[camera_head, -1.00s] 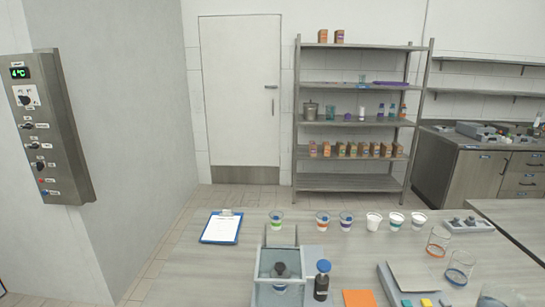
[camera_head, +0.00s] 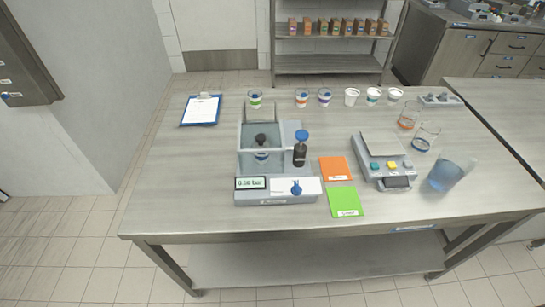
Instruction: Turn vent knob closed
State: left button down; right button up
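A grey machine (camera_head: 245,198) stands on the table with an open-topped chamber. Its front has a small green display (camera_head: 250,183), whose text is too small to read surely, and a white panel with a blue knob (camera_head: 296,188). A dark-topped object (camera_head: 262,146) sits inside the chamber. A grey wall panel (camera_head: 30,65) shows only its lower part at the left edge; its knobs are mostly out of frame. I cannot tell from a label which knob is the vent knob. Neither of my grippers shows.
A dark bottle with a blue cap (camera_head: 300,150) stands at the machine's right. Orange (camera_head: 336,169) and green (camera_head: 345,202) cards, a scale-like device (camera_head: 385,165) and a beaker of blue liquid (camera_head: 450,175) are further right. Cups line the back. The table's left front is bare.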

aim_at(295, 190)
jog(key=u, duration=0.5)
jog(key=k, duration=1.15)
jog(key=z, duration=0.5)
jog(key=i, duration=0.7)
jog(key=z, duration=0.55)
